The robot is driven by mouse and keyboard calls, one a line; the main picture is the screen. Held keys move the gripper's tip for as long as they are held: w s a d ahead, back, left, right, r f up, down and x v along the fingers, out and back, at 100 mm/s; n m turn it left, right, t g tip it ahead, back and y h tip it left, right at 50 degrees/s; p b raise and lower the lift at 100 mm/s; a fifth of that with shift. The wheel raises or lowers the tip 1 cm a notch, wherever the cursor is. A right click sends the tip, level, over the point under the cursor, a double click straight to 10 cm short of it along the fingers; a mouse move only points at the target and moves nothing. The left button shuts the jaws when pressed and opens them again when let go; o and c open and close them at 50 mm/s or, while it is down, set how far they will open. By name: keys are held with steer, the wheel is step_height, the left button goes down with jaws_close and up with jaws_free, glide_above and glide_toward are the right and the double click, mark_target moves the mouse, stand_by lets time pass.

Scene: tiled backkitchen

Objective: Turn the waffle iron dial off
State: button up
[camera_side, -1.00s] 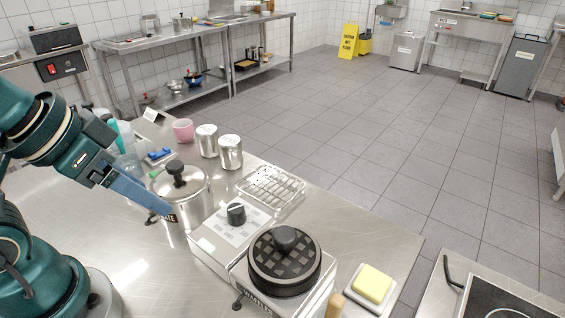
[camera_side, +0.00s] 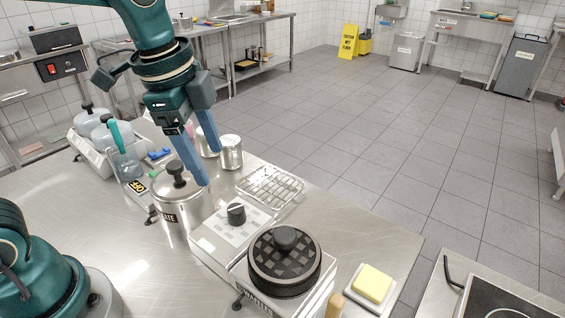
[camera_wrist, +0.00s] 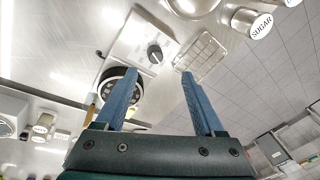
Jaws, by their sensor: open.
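The waffle iron's black dial (camera_side: 236,213) stands on the pale control panel (camera_side: 212,230), left of the round black waffle plate (camera_side: 284,270). Its setting is too small to read. My gripper (camera_side: 209,168) is open and empty, pointing down above the lidded steel pot (camera_side: 185,212), up and left of the dial. In the wrist view, the dial (camera_wrist: 154,53) shows between and just beyond my two blue fingertips (camera_wrist: 159,74), apart from them. The waffle plate (camera_wrist: 119,76) is partly hidden behind the left finger.
The pot has a black knob close to my fingers. A wire rack (camera_side: 270,187) lies behind the dial, and a steel canister (camera_side: 231,152) stands behind my fingers. A yellow block (camera_side: 372,283) sits on a tray at right. Jars in a caddy (camera_side: 95,150) stand at left.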

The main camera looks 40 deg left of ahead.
steer(key=m+g, duration=0.2)
glide_above(235, 208)
steer(key=f, duration=0.5)
steer(key=shift+w+f, duration=0.2)
steer(key=shift+f, duration=0.05)
steer(key=shift+s+f, duration=0.1)
steer(key=shift+f, duration=2.85)
jaws_close()
